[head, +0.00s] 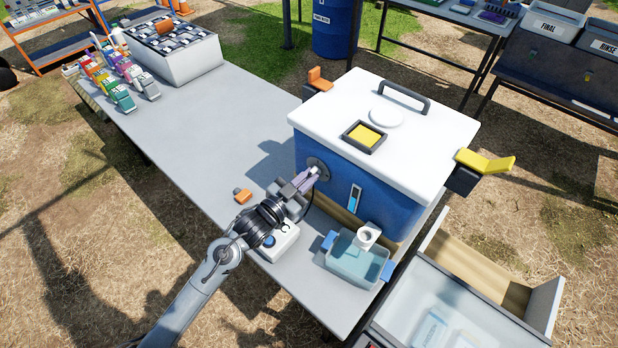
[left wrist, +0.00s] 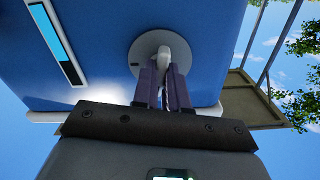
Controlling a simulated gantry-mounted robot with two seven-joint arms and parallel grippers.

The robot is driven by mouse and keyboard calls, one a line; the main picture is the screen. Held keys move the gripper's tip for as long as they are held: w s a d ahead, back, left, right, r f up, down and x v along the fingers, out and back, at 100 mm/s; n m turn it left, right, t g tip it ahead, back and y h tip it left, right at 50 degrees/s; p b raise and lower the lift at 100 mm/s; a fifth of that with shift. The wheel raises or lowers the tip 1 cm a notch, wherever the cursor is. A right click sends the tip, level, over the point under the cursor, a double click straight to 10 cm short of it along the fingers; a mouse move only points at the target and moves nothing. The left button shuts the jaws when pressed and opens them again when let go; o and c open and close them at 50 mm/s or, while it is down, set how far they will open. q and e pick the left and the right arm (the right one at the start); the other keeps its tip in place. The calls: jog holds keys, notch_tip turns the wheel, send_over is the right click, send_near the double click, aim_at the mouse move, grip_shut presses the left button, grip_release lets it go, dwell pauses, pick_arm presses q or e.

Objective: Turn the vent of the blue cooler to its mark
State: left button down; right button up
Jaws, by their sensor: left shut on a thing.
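The blue cooler (head: 335,178) with a white lid stands on the grey table. Its vent is a round grey dial (head: 319,168) on the cooler's front face, near the left edge. In the left wrist view the vent (left wrist: 140,58) is a pale disc with a raised light knob and a small dark mark at its left. My left gripper (head: 311,178) is shut on the vent knob, and its fingers (left wrist: 166,82) are on either side of the knob in the left wrist view. The fingers hide part of the knob. My right gripper is not in view.
A clear tub (head: 358,262) with blue handles and a white cup stands before the cooler. A white device (head: 280,243) and an orange block (head: 242,195) are by my left arm. The table's middle left is clear.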

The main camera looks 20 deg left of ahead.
pick_arm(q)
jog(key=m+b, duration=0.1)
jog(key=m, duration=1.4)
jog(key=c, duration=1.1)
grip_release()
